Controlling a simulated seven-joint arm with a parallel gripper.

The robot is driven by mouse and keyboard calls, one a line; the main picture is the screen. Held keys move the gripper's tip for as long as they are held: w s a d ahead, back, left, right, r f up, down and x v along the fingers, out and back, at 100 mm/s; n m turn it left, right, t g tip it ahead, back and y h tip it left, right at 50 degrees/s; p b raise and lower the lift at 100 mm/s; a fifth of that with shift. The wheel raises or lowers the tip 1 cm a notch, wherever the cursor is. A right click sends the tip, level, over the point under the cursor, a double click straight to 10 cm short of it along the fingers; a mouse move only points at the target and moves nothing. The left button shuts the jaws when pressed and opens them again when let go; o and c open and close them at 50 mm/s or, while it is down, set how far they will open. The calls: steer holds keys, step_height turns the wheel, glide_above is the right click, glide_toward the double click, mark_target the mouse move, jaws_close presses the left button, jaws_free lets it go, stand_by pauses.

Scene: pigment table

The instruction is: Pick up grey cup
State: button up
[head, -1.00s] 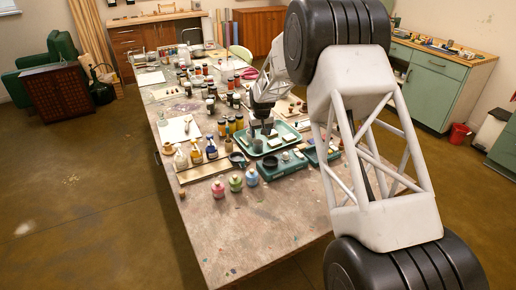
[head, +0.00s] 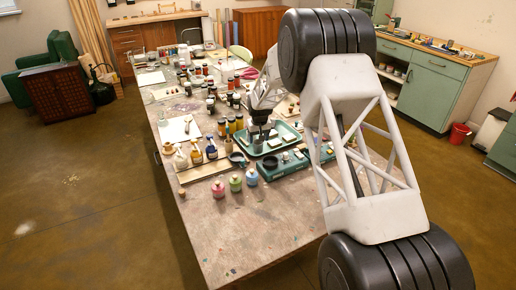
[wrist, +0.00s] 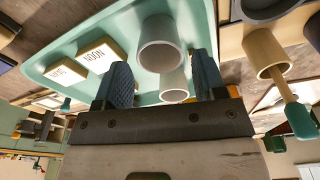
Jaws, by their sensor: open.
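Two pale grey cup-like cylinders show in the wrist view: a larger grey cup (wrist: 160,48) with its round opening showing, and a smaller grey cylinder (wrist: 173,88) just below it. They are in or over a teal tray (wrist: 110,20). My gripper (wrist: 162,70) is open, with one blue-padded finger on each side of these cylinders. I cannot tell whether either finger touches them. In the head view my gripper (head: 260,134) is low over the teal tray (head: 243,150), directly above a grey cup (head: 258,147).
Cream blocks, one marked NOON (wrist: 98,56), lie on the tray. Several paint bottles (head: 212,149) and coloured pots (head: 252,177) stand to the left and front. The table's front end (head: 240,235) is bare.

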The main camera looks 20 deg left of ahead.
steer(key=shift+f, duration=0.1)
steer(key=shift+w+a+f, duration=0.15)
steer(key=shift+w+f, duration=0.05)
steer(key=shift+f, duration=1.05)
steer(key=shift+w+a+f, duration=0.1)
steer(key=shift+w+f, duration=0.1)
steer(key=shift+f, duration=1)
steer(key=c, duration=0.7)
